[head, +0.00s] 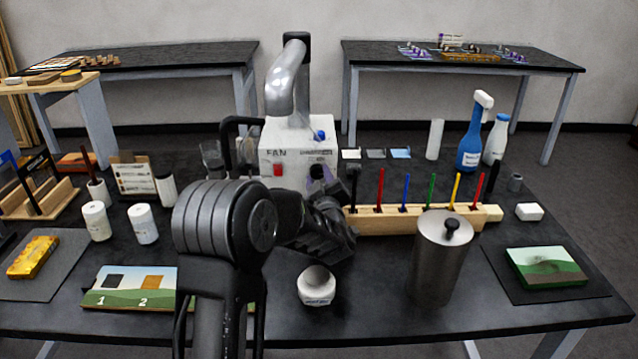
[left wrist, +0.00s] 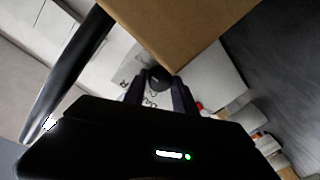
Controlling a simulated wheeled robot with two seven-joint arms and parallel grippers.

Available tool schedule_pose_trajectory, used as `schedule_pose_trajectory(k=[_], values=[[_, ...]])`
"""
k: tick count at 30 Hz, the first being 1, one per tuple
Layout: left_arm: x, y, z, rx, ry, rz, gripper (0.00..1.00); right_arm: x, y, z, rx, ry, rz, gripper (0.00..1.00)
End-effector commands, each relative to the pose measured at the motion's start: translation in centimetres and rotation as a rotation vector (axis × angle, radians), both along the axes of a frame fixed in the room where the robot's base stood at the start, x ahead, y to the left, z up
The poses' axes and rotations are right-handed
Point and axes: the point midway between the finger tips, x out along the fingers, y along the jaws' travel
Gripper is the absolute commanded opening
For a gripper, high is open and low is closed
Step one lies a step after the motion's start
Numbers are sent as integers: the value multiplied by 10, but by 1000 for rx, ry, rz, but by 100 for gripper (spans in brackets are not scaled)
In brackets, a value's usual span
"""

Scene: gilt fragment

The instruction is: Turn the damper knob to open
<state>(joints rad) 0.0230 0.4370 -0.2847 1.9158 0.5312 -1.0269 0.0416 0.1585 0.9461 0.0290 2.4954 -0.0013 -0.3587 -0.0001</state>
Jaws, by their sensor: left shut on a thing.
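The white fan box (head: 272,151) stands at the back middle of the table, with a "FAN" label, a red switch (head: 278,169) and a second label on its front. My left gripper (head: 320,182) reaches to the box's front below that second label. In the left wrist view my dark fingers (left wrist: 159,92) are shut on the black damper knob (left wrist: 160,76), one on each side. In the head view the gripper largely covers the knob, so its pointing direction cannot be read. My right gripper is not in view.
A shiny duct (head: 288,80) rises from the box. A wooden rack (head: 385,221) with coloured sticks stands close to the right of my gripper. A metal canister (head: 440,262) and a small white jar (head: 317,290) stand in front. Bottles stand at the back right.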

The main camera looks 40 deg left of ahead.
Motion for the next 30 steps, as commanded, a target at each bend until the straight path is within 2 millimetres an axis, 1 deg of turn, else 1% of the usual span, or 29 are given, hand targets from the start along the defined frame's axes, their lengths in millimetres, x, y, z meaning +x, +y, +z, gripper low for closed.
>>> schedule_pose_trajectory(k=[1, 8, 15, 30], values=[[0, 0, -5, -22, -18, 1, 0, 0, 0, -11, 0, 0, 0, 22], [0, 1, -6, -159, -124, 1, 0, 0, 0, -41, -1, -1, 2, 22], [-1, 1, -5, -337, -260, 2, 0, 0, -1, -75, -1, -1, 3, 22], [-1, 1, -2, -716, -546, 0, 0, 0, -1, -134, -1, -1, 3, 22]])
